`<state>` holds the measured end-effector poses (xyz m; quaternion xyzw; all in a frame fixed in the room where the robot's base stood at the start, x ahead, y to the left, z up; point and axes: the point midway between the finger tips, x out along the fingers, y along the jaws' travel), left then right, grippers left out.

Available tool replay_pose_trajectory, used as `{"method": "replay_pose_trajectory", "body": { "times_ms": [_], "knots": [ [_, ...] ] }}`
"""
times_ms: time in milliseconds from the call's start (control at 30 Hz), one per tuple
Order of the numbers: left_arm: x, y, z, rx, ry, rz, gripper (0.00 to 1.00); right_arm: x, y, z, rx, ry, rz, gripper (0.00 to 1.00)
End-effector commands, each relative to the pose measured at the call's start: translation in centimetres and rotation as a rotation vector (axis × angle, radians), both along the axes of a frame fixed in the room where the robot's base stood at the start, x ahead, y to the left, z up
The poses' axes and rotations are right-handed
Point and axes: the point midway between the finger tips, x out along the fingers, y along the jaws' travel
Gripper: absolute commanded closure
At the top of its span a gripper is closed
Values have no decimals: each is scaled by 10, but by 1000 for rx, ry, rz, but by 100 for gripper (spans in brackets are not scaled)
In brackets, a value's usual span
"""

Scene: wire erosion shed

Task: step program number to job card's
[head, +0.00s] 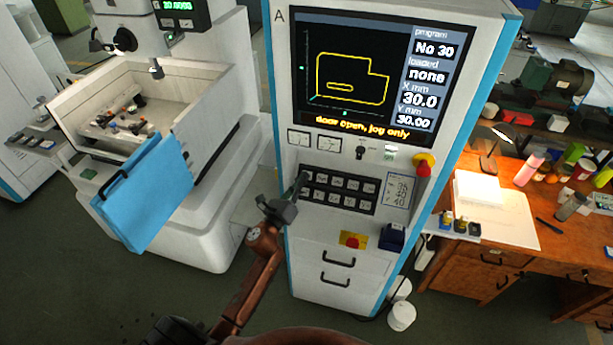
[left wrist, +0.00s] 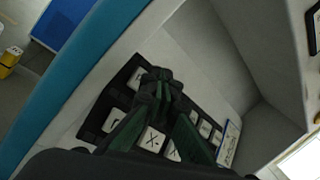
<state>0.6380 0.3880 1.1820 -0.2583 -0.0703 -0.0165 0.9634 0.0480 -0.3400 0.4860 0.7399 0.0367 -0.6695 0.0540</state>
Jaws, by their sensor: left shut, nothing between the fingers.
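The control cabinet's screen (head: 353,75) shows program No 30, loaded none, X 30.0, Y 30.00 and "door open, jog only". Below it is a dark keypad (head: 340,188) with two rows of pale keys. My left gripper (head: 301,184) is shut and empty, its tips at the keypad's left end. In the left wrist view the gripper's fingers (left wrist: 158,78) hide part of the keypad (left wrist: 112,120); I cannot tell whether they touch a key. A small printed card (head: 398,190) right of the keys carries numbers, too small to read surely. My right gripper is out of view.
A red knob (head: 423,170) and a red button on yellow (head: 353,240) sit on the cabinet. The machine's blue door (head: 145,195) hangs open at left. A wooden desk (head: 520,255) with papers (head: 500,215), bottles and a lamp stands at right.

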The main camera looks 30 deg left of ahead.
Motion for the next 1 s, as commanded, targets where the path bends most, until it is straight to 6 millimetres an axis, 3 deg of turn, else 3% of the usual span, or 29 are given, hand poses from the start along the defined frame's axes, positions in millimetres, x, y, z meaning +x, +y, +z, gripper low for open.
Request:
{"method": "replay_pose_trajectory", "body": {
  "times_ms": [1000],
  "knots": [
    [9, 2, -7, 0, 0, 0, 100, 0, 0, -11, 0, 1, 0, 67]
  ]
}}
